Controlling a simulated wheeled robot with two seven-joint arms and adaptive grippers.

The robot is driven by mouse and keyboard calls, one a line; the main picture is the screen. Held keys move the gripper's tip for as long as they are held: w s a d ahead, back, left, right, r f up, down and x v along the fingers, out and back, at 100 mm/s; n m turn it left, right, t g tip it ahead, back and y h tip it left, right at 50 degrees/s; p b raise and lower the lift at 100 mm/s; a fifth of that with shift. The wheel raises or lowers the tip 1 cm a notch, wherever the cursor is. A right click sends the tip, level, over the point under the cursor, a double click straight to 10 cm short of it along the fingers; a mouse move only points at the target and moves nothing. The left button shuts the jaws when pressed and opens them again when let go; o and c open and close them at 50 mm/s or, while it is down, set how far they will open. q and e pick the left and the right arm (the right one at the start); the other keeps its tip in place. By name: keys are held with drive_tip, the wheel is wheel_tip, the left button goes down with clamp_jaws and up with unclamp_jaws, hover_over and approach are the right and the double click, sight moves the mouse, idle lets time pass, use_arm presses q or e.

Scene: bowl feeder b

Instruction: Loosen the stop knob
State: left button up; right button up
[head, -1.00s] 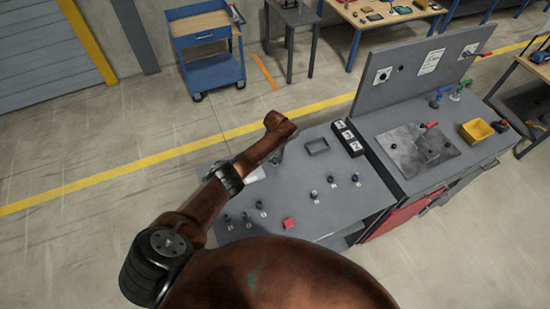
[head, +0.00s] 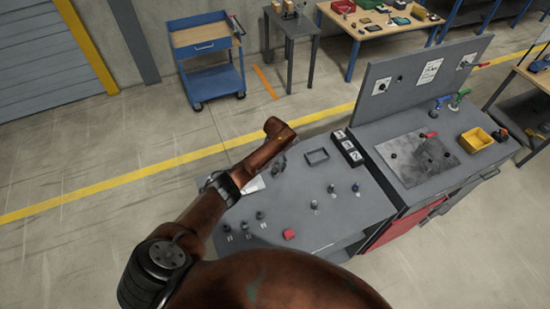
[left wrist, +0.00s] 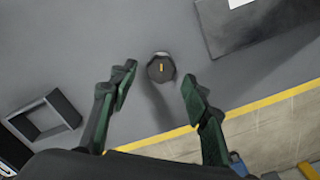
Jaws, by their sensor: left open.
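A dark, many-sided knob (left wrist: 161,68) with an orange mark on top stands on the grey bench top in the left wrist view. My left gripper (left wrist: 158,75) is open, with its two green-padded fingers on either side of the knob in the picture and no visible contact. In the head view my left gripper (head: 280,160) is mostly hidden by my brown arm, and I cannot make out this knob there. My right gripper is not in view.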

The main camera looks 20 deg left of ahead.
sight(275, 169)
use_arm(q)
wheel_tip(275, 169, up, 10)
idle(0.3)
idle(0.4)
